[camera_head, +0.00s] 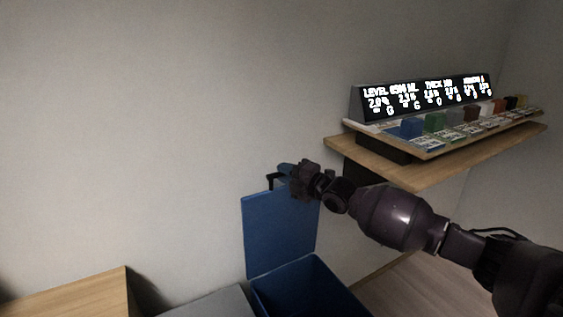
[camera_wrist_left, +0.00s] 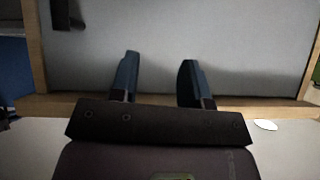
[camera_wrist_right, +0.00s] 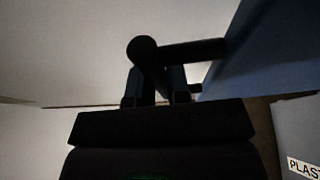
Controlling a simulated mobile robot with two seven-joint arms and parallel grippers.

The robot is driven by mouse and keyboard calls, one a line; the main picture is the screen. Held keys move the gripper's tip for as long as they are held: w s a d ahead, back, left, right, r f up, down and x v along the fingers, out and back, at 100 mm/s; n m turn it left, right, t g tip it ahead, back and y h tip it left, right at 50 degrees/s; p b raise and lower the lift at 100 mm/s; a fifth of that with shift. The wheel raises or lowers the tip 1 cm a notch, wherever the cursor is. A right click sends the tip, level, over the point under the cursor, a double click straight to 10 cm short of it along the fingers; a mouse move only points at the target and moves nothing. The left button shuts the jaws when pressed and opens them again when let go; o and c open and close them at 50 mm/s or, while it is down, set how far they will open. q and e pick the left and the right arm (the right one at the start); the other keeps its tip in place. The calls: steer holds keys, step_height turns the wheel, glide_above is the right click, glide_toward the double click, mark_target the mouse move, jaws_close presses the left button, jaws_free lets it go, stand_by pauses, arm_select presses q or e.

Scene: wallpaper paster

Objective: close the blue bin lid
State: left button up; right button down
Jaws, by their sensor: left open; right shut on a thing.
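The blue bin (camera_head: 310,290) stands open at the bottom of the head view, only its upper part in frame. Its blue lid (camera_head: 280,235) stands upright along the wall. A dark handle (camera_head: 272,180) sticks out at the lid's top edge. My right gripper (camera_head: 286,170) is at that edge. In the right wrist view it is shut on the black handle bar (camera_wrist_right: 190,50), with the blue lid (camera_wrist_right: 265,55) to the right. My left gripper (camera_wrist_left: 158,78) is open and empty in the left wrist view, outside the head view.
A wooden shelf (camera_head: 440,165) with a lit display (camera_head: 425,95) and several coloured blocks is above my right arm. A grey surface (camera_head: 215,303) adjoins the bin's left side. A wooden top (camera_head: 80,295) is at lower left. A grey wood-edged panel (camera_wrist_left: 220,35) faces my left gripper.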

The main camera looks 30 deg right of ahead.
steer(key=s+a+f+n+t+y+b, duration=0.15)
steer(key=s+f, duration=0.25)
steer(key=s, duration=0.5)
steer(key=s+d+f+n+t+y+b, duration=0.1)
steer(key=s+f+n+t+y, duration=0.15)
steer(key=s+f, duration=0.4)
steer(key=s+a+f+n+t+y+b, duration=0.1)
steer(key=s+f+n+t+y, duration=0.15)
steer(key=s, duration=0.75)
arm_select(q)
step_height(320, 180, down, 7)
steer(key=m+t+b, duration=0.1)
steer(key=b, duration=1.1)
steer(key=shift+w+d+f+m+h+b, duration=0.2)
steer(key=shift+w+d+m+h+b, duration=0.1)
steer(key=shift+w+d+b, duration=0.1)
arm_select(e)
steer(key=s+f+y, duration=0.1)
steer(key=s+f, duration=0.4)
steer(key=f, duration=0.6)
steer(key=s+f, duration=0.4)
steer(key=f, duration=0.8)
steer(key=shift+s+a+f+n+y, duration=0.15)
steer(key=shift+s+a+n+y, duration=0.1)
steer(key=shift+s+n+y, duration=0.15)
steer(key=shift+g, duration=0.25)
steer(key=c, duration=1.1)
jaws_free()
steer(key=shift+w+f, duration=0.1)
steer(key=shift+w, duration=0.05)
